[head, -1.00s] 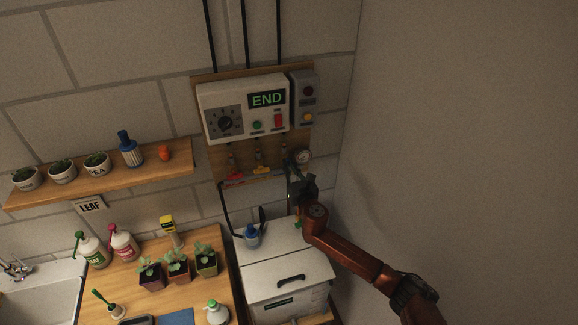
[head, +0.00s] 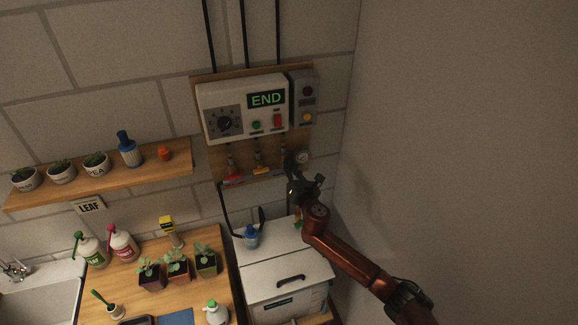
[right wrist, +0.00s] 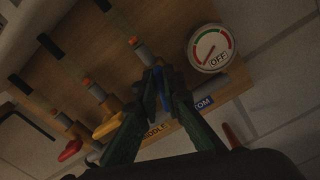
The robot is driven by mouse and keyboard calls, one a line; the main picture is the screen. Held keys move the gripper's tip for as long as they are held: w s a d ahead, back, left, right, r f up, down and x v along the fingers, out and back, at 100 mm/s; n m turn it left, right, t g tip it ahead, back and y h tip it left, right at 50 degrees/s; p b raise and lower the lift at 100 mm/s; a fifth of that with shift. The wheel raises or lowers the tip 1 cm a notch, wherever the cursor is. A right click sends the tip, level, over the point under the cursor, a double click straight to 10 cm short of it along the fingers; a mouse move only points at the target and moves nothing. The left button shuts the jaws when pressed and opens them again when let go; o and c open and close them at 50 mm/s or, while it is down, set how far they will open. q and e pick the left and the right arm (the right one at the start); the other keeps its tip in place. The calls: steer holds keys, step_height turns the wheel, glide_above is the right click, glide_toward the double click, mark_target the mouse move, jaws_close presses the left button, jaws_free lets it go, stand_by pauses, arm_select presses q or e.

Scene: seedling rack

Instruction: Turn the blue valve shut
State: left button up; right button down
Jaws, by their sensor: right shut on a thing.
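The blue valve's handle (right wrist: 163,88) shows in the right wrist view as a blue strip between my right gripper's green fingers (right wrist: 160,84). The fingers are shut on it and cover much of it, so its exact angle is hard to tell. In the head view my right gripper (head: 292,166) is at the rightmost valve on the wooden board and hides the blue handle. A round gauge (right wrist: 212,48) beside the valve has its needle in the red part, above the word OFF. My left gripper is not in view.
A yellow-handled valve (right wrist: 108,126) and a red-handled valve (right wrist: 70,151) sit left of the blue one. A control box (head: 243,105) reading END is above. A white lidded box (head: 285,268) stands below my right arm. The wall to the right is bare.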

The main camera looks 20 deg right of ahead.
steer(key=shift+d+f+m+b, duration=0.15)
steer(key=shift+f+m, duration=0.1)
steer(key=shift+m, duration=2)
steer(key=shift+d+f+m+b, duration=0.15)
steer(key=shift+f+m+b, duration=0.1)
steer(key=shift+m, duration=1.95)
steer(key=shift+d+f+m+b, duration=0.15)
steer(key=shift+f+m, duration=0.1)
steer(key=shift+m, duration=2)
steer(key=c, duration=2.1)
jaws_free()
steer(key=s, duration=1.2)
steer(key=shift+d, duration=0.25)
